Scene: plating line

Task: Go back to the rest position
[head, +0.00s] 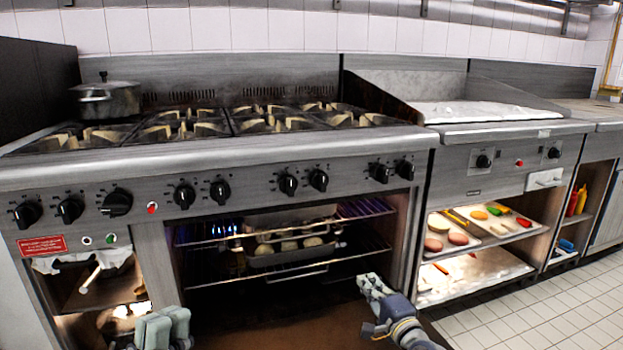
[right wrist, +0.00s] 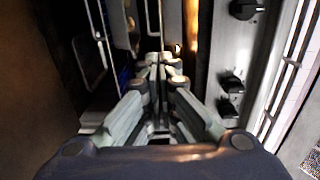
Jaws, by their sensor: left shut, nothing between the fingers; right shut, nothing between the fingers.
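My left gripper (head: 163,326) is at the bottom left of the head view, in front of the left side of the oven opening. It is shut and empty. My right gripper (head: 372,285) is in front of the right part of the open oven, its arm coming in from the bottom right. It is shut with nothing between its fingers. In the right wrist view its fingers (right wrist: 155,68) meet near the middle, with the oven's edge and control knobs beyond.
The open oven holds a tray of round pale items (head: 285,252) on wire racks (head: 365,248). A pot (head: 107,100) stands on the stove top at left. A shelf at right holds trays of food (head: 490,228). Tiled floor (head: 560,310) is clear at lower right.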

